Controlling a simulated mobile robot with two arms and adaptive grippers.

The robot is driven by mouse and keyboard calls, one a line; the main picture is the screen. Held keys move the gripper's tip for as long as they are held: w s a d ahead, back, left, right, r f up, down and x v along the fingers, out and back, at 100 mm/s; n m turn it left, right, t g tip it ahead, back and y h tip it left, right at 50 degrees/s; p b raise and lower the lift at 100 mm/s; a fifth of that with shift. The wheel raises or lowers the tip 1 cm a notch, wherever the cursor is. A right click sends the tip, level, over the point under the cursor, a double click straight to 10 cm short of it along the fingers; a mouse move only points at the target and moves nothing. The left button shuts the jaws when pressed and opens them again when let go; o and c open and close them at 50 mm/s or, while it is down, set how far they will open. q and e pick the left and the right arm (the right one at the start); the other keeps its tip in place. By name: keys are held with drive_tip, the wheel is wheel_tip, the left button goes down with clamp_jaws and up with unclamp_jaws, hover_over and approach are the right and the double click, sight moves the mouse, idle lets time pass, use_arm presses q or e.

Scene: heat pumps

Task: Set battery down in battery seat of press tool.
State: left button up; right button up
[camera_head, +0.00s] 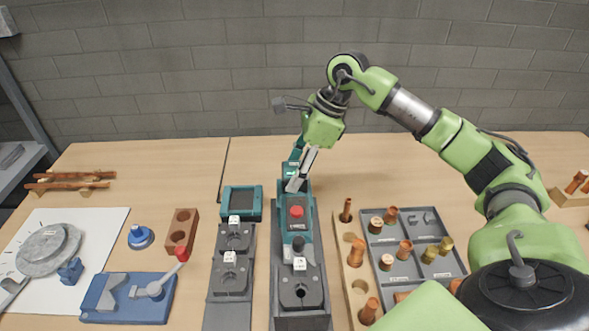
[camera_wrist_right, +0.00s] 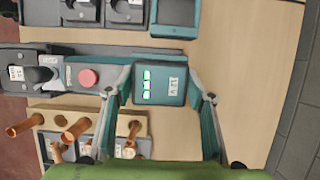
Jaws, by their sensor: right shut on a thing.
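The battery (camera_head: 291,169) is a teal and dark block at the far end of the press tool. In the right wrist view the battery (camera_wrist_right: 160,84) shows green lights and an 18V label. My right gripper (camera_head: 299,172) is shut on it from above, one finger on each side. The press tool (camera_head: 296,222) lies in a grey cradle (camera_head: 315,262), with a red button and a black jaw end towards the front. The battery is in line with the tool's rear end. The battery seat is hidden, so I cannot tell whether the battery rests fully in it. My left gripper is not in view.
Left of the tool stand a teal framed tray (camera_head: 256,204) and grey jaw holders (camera_head: 232,273). Right of it are a wooden rack (camera_head: 352,272) and a grey tray (camera_head: 399,238) with copper fittings. The table behind the tool is clear.

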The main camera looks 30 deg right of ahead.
drive_tip(key=shift+f, duration=0.15)
drive_tip(key=o, duration=1.5)
drive_tip(key=shift+s, duration=0.1)
drive_tip(key=v, duration=1.2)
